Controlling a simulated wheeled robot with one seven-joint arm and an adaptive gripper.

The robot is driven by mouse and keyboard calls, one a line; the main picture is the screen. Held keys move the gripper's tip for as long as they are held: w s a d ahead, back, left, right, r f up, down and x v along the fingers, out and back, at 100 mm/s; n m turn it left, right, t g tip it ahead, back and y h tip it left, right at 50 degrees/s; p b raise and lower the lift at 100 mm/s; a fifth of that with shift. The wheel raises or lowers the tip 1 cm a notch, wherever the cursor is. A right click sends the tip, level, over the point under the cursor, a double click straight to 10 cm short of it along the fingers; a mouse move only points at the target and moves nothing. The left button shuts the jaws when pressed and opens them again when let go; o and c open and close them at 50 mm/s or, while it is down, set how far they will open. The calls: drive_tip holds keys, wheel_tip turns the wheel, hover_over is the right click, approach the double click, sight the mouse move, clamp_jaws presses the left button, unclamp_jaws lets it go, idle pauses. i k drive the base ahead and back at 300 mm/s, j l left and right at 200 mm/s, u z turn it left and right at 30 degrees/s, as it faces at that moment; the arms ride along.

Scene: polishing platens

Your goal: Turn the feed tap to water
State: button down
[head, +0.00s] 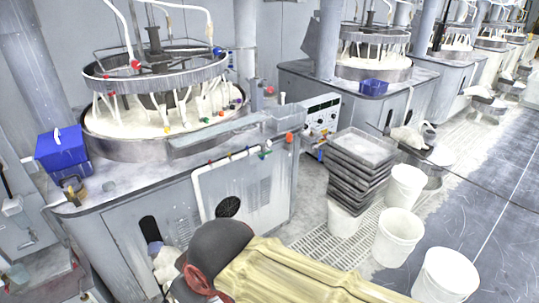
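The nearest polishing machine has a ring (155,77) of thin white tubes hanging over a white-coated round platen (150,140). A pipe with small coloured fittings (235,157), red, yellow and green, runs along the front edge of its cabinet. An orange-red knob (289,137) is at the cabinet's right corner. I cannot tell which of these is the feed tap, nor its setting. My gripper is not in view.
A person in a dark cap (218,250) and tan clothing (290,275) is close in front of the cabinet. A blue box (62,148) sits on the left corner. Stacked dark trays (357,165) and white buckets (398,238) stand at right.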

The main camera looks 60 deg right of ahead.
sight(268, 152)
drive_tip(key=k+l, duration=0.15)
drive_tip(key=l, duration=0.2)
drive_tip(key=k+l+z, duration=0.15)
drive_tip(key=l, duration=0.2)
drive_tip(key=k+l, duration=0.15)
drive_tip(key=l, duration=0.25)
drive_tip(key=k+l+z, duration=0.1)
drive_tip(key=l, duration=0.25)
drive_tip(key=k, duration=0.05)
